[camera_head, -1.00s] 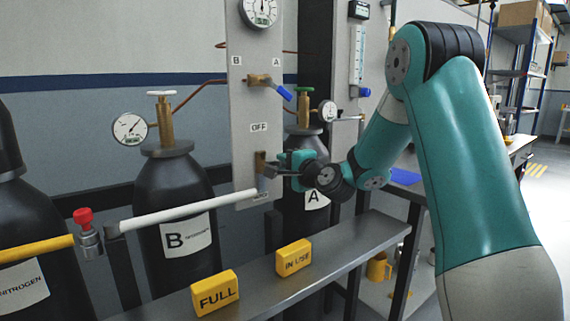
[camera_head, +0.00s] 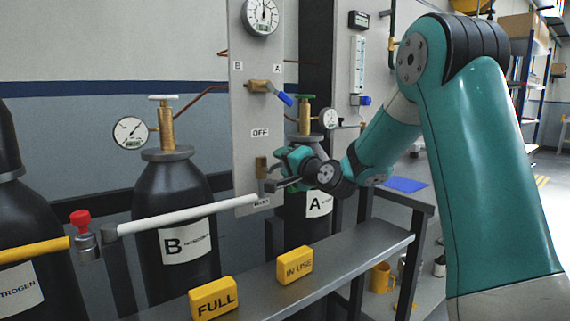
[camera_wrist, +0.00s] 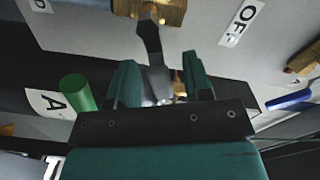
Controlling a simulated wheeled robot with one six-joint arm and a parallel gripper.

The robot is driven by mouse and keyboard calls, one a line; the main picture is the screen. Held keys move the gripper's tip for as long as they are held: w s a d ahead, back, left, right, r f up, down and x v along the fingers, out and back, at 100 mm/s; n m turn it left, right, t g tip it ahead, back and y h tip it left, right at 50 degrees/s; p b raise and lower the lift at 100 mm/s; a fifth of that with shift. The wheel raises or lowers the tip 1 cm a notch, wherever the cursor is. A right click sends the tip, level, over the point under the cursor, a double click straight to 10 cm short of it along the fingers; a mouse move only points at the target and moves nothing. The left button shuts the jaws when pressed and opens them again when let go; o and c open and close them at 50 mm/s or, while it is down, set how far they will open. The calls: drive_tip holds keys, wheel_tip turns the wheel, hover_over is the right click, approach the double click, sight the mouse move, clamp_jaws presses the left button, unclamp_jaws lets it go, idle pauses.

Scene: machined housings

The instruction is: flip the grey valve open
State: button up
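The grey valve has a brass body (camera_head: 262,168) low on the grey panel, under the OFF label (camera_head: 260,132). In the wrist view its brass body (camera_wrist: 150,10) is at the top and its grey lever (camera_wrist: 150,45) runs down toward my gripper (camera_wrist: 160,80). The two teal fingers stand apart, one on each side of the lever's lower part. I cannot tell whether either finger touches it. In the head view my gripper (camera_head: 280,180) is at the lower part of the panel, and the fingers and wrist hide most of the lever.
A blue-handled valve (camera_head: 284,98) sits higher on the panel. A white pipe (camera_head: 188,215) reaches the panel's foot from the left. Cylinders B (camera_head: 180,190) and A (camera_head: 312,222) stand behind the steel shelf (camera_head: 255,290), which carries yellow FULL (camera_head: 213,298) and IN USE (camera_head: 295,265) blocks.

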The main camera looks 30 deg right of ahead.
drive_tip(key=s+b, duration=0.4)
drive_tip(key=s, duration=1.3)
drive_tip(key=shift+s+d, duration=0.2)
drive_tip(key=shift+d, duration=0.1)
drive_tip(key=shift+f+b, duration=0.1)
drive_tip(key=shift+b, duration=0.25)
drive_tip(key=w, duration=0.8)
drive_tip(key=w+p, duration=0.1)
drive_tip(key=w, duration=0.8)
drive_tip(key=shift+w+a, duration=0.2)
drive_tip(key=shift+w, duration=0.05)
drive_tip(key=shift+c, duration=0.4)
clamp_jaws()
